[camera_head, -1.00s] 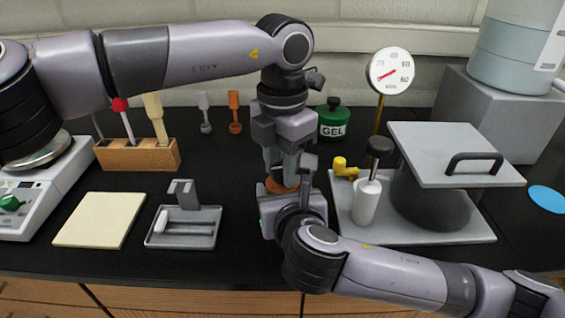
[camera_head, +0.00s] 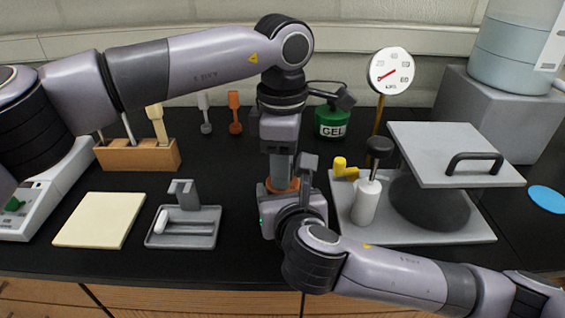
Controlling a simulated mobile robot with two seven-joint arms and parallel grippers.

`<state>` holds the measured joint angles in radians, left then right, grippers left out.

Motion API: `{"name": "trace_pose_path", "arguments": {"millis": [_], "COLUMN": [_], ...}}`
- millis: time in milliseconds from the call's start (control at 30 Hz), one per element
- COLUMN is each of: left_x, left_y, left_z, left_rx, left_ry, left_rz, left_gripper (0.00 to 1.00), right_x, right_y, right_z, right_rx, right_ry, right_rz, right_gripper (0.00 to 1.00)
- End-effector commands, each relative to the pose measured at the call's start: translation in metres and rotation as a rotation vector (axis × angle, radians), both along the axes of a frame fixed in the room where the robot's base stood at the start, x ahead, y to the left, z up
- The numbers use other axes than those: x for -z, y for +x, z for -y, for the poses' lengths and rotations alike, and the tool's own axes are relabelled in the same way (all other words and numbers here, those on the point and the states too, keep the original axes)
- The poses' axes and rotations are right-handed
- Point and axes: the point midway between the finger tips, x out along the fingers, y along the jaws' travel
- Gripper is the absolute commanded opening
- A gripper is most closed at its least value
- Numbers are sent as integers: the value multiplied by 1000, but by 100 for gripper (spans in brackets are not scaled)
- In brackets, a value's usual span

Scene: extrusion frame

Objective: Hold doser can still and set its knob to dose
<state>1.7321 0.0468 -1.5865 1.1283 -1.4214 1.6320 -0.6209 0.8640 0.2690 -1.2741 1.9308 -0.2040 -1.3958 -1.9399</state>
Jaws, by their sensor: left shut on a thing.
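The doser can (camera_head: 283,185) shows only as a small orange-brown part between my two grippers; the rest of it is hidden. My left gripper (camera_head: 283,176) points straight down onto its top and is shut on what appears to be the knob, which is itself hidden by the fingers. My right gripper (camera_head: 290,192) comes in low from the right, in front of the can at its side. Its fingers are hidden behind its own hand and wrist, so I cannot tell whether they grip the can. The knob's setting cannot be read.
A green GEL jar (camera_head: 332,122) stands behind. A grey holder (camera_head: 183,228) and cream pad (camera_head: 99,220) lie left.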

Motion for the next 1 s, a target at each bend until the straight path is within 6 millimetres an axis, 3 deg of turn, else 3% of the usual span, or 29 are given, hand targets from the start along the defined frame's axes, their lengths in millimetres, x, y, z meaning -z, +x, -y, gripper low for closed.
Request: {"name": "trace_pose_path", "arguments": {"millis": [300,800,833,900,1000], "left_x": [0,0,0,0,0], "left_y": [1,1,1,1,1], "left_z": [-1,-1,-1,-1,-1], "left_rx": [108,125,124,124,125], "left_ry": [2,2,3,2,2], "left_rz": [0,1,1,1,1], "left_gripper": [6,6,39,62,63], "right_x": [0,1,1,1,1], "right_y": [0,0,0,0,0], "right_z": [1,1,1,1,1], "right_rx": [3,3,3,3,3], "right_ry": [-1,-1,-1,-1,-1], "right_rz": [-1,-2,-2,-1,-1], "right_gripper": [30,30,30,30,30]}}
